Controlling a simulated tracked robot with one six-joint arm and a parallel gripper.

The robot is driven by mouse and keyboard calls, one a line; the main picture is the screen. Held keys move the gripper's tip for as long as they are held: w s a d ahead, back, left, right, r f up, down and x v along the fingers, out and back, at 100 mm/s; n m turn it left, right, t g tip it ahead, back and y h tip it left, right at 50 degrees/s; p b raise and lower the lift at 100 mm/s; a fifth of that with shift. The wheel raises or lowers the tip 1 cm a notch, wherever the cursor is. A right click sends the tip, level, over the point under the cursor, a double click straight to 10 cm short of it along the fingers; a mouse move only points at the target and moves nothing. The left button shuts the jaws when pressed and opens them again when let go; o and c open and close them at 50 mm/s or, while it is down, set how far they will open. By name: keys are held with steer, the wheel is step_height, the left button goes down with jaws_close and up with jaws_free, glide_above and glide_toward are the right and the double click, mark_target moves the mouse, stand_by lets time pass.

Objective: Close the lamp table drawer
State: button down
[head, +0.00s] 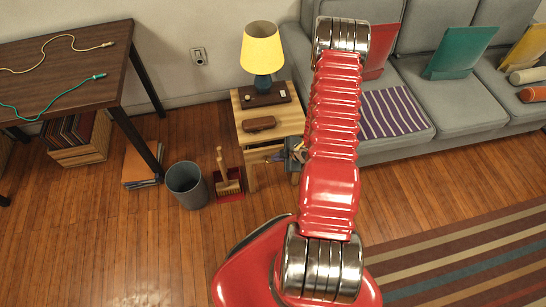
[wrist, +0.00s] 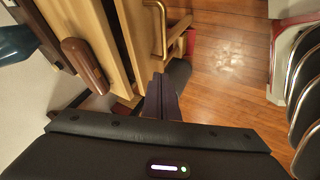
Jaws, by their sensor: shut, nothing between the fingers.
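The lamp table (head: 252,113) is light wood and stands against the wall beside the sofa. In the wrist view its top (wrist: 80,20) is at the upper left. Its drawer (wrist: 138,45) has a brass-coloured bar handle (wrist: 161,28). A dark gap shows between the tabletop and the drawer front, so the drawer looks partly open. My gripper (head: 272,158) is at the table's front, below the top. In the wrist view my gripper (wrist: 160,80) is shut and empty, just below the handle; I cannot tell if it touches the drawer.
A yellow-shaded lamp (head: 262,50) and a brown case (head: 259,124) are on the tabletop. A grey bin (head: 186,186) and a brush with a red dustpan (head: 228,184) stand left of the table. The grey sofa (head: 450,100) is to the right. Open wood floor lies in front.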

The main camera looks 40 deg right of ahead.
steer(key=a+v, duration=0.1)
steer(key=v, duration=0.5)
steer(key=shift+s+d+r, duration=0.2)
steer(key=shift+d+r, duration=0.1)
steer(key=shift+d, duration=0.25)
steer(key=c, duration=2.5)
jaws_free()
steer(key=shift+c, duration=0.2)
